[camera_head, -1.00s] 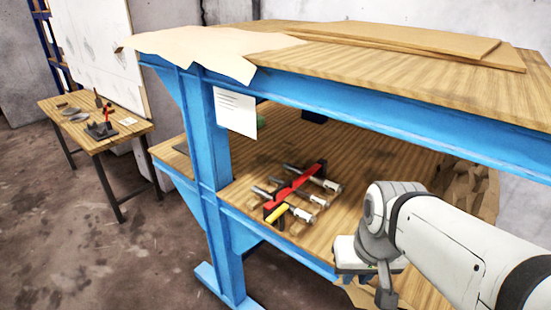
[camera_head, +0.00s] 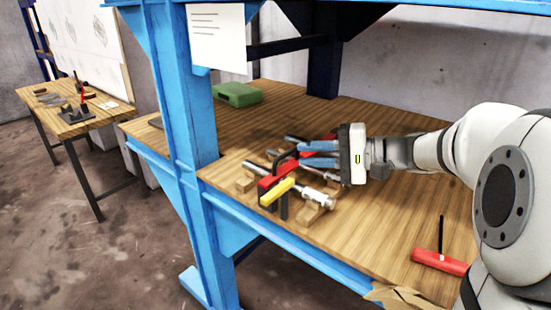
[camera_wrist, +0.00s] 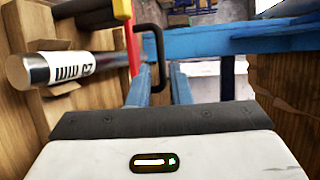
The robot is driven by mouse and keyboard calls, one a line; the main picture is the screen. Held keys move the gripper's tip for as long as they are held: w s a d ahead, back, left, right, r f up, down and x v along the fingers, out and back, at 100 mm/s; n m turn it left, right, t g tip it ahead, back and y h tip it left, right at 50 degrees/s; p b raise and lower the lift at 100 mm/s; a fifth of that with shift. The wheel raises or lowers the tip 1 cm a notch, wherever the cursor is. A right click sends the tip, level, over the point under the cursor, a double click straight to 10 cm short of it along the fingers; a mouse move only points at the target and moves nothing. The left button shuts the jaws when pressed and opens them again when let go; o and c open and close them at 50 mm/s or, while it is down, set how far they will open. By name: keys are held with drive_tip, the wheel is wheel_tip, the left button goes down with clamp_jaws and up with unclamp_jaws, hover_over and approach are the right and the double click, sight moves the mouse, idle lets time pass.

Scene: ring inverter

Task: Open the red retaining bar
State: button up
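The red retaining bar (camera_head: 268,188) lies over silver rods (camera_head: 318,199) on the lower wooden shelf, with a yellow handle (camera_head: 277,191) at its near end. In the wrist view a strip of the red bar (camera_wrist: 133,45) shows beside a marked silver rod (camera_wrist: 75,68). A black bent handle (camera_head: 284,155) stands by the bar. My gripper (camera_head: 300,154) is at this handle, its two blue fingers apart. In the wrist view the black handle (camera_wrist: 160,70) shows between the fingers; whether they touch it is unclear.
The blue bench post (camera_head: 190,100) stands left of the bar, and the bench's upper beam runs above. A green case (camera_head: 237,94) sits at the back of the shelf. A red T-handle tool (camera_head: 438,262) lies at front right. A side table (camera_head: 72,123) stands far left.

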sight(289, 154)
drive_tip(key=b+x, duration=0.1)
drive_tip(key=x, duration=0.6)
drive_tip(key=shift+s+a, duration=0.1)
drive_tip(key=shift+a, duration=0.1)
clamp_jaws()
